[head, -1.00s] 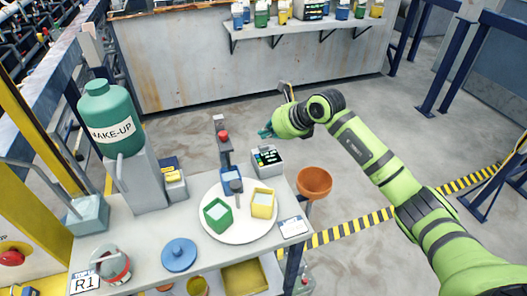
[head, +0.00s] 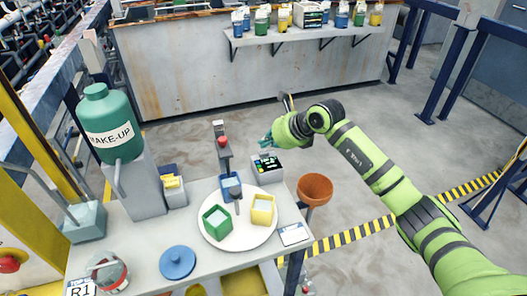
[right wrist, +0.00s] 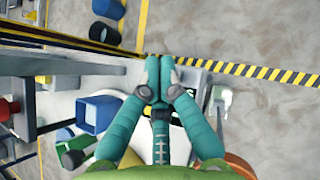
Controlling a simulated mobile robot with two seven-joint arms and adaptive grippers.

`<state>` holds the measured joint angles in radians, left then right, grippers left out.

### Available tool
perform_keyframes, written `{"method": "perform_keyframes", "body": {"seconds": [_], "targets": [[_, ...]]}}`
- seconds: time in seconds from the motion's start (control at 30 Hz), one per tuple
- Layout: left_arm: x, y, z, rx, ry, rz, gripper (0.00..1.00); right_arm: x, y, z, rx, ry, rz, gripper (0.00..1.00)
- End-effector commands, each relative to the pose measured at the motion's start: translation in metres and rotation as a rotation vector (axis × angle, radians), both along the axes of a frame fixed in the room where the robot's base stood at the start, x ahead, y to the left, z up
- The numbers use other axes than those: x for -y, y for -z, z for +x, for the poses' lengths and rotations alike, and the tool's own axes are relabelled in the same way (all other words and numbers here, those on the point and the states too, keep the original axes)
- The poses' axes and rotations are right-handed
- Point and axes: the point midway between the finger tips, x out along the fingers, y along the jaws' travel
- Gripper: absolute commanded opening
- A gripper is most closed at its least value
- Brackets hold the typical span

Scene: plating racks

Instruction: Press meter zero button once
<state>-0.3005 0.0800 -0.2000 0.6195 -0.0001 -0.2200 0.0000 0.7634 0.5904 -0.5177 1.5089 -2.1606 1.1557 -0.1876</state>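The meter (head: 275,172) is a small pale box with a dark display and coloured marks on its top face, at the back right of the bench. I cannot pick out its zero button for sure. My right gripper (head: 267,139) is just behind and above the meter, apart from it in the head view. In the right wrist view the teal fingers (right wrist: 160,68) are together at their tips with nothing between them. They hide most of the meter, whose pale and dark edge shows beside the right finger. My left gripper is not in view.
A white round plate (head: 238,240) with blue, green and yellow containers sits in front of the meter. A red-topped post (head: 222,142) stands left of it, and an orange bowl (head: 315,188) is at its right. A green MAKE-UP tank (head: 108,120) stands at left.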

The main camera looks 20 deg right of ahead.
Motion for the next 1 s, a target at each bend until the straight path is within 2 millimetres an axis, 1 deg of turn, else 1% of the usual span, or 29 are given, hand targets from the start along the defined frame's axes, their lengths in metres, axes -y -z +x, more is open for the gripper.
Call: {"method": "perform_keyframes", "body": {"seconds": [0.47,0.77,1.0], "targets": [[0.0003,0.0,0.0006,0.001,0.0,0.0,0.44,-0.0001,-0.0001,0.0,0.0,0.0,0.0,0.0],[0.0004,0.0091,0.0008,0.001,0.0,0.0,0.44,0.0,0.0093,-0.0001,-0.001,0.0,-0.001,0.0],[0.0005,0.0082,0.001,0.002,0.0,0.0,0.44,0.0,0.0084,0.0,0.0,0.0,0.0,0.0]]}}
